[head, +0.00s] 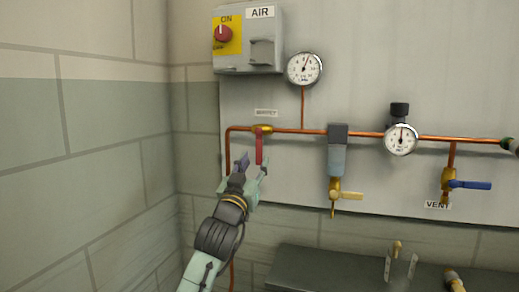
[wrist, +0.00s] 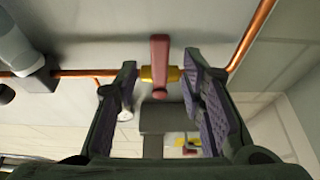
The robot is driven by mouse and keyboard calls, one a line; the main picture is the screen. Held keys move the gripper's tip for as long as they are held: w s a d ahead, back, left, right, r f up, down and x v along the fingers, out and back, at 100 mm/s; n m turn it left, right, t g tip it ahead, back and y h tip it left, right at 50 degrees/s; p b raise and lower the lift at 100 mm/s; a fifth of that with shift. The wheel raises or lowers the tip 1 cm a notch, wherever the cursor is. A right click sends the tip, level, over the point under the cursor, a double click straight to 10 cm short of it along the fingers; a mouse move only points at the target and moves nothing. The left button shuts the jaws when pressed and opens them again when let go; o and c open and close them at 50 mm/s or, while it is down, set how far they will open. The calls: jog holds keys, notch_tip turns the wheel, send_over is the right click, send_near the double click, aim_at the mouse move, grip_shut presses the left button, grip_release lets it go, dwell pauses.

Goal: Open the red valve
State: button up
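The red valve has a red lever handle (head: 259,149) that hangs straight down from a brass body (head: 262,128) on the horizontal copper pipe. The lever lies across the pipe's direction. My gripper (head: 252,167) is just below and in front of the lever in the head view, with its fingers spread. In the wrist view the red lever (wrist: 160,50) and brass body (wrist: 147,74) show between the two open fingers (wrist: 160,72), with gaps on both sides. The fingers do not visibly touch the lever. The depth left between fingertips and lever is hard to tell.
The copper pipe (head: 300,130) runs along a grey panel, with a filter (head: 337,160), gauges (head: 304,68) (head: 401,139) and a blue-handled vent valve (head: 470,185) to the right. An AIR switch box (head: 262,52) is above. A block wall (head: 85,150) stands at left.

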aim_at(258, 155)
jog(key=p+x, duration=0.1)
jog(key=x, duration=0.4)
grip_shut()
dwell(0.4)
dwell(0.4)
